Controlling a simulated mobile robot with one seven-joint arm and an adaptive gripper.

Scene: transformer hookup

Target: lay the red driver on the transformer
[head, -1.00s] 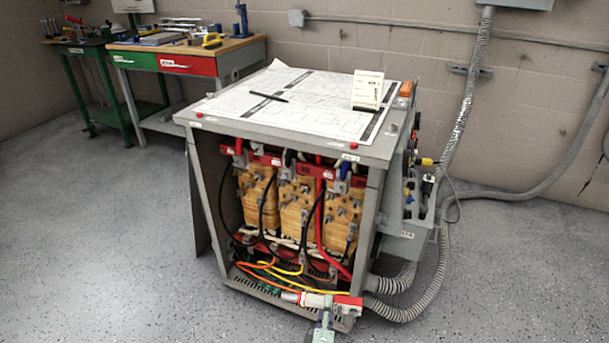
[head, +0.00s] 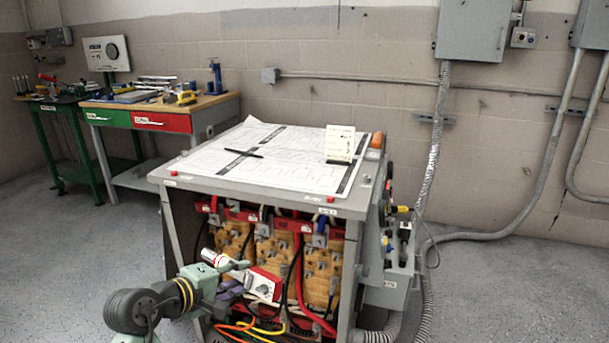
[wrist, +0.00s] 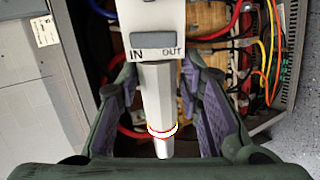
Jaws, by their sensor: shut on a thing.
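The red driver (head: 264,283) has a red and white boxy body and a white handle. In the head view it is in front of the transformer's open front, below the top. My gripper (head: 236,277) is shut on it. In the wrist view my gripper (wrist: 160,112) has its purple-padded fingers either side of the driver's white handle (wrist: 154,92), under a body marked IN and OUT. The transformer (head: 240,190) is a grey cabinet with a flat top and yellow coils inside. The driver is in the air, tilted.
The front strip of the top is mostly bare. Cables hang in the open front.

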